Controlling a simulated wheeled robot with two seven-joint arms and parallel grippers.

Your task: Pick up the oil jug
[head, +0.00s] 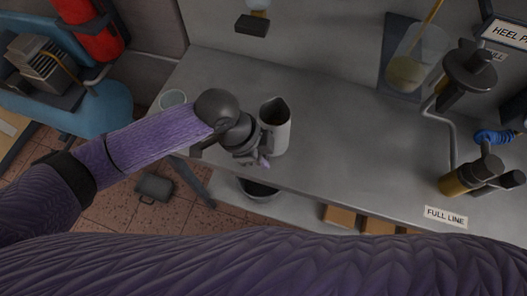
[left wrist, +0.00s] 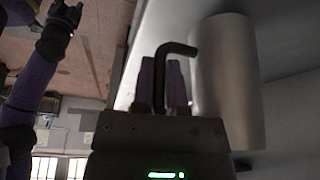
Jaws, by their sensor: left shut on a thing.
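The oil jug (head: 274,128) is a pale grey metal cylinder with a dark open top and spout. It looks upright at the front edge of the grey bench; I cannot tell whether its base touches the bench. My left gripper (head: 261,161) is at the jug's near left side. In the left wrist view the jug's dark bent handle (left wrist: 178,49) runs between the two purple-grey fingers (left wrist: 165,88), which are shut on it. The jug's smooth body (left wrist: 228,85) stands beside the fingers.
A glass cup (head: 172,99) stands at the bench's left end. A clear vessel (head: 405,72) with tan liquid and a dark metal fixture (head: 466,85) are at the right. A black bucket (head: 258,190) and boxes (head: 342,215) sit below. The bench middle is clear.

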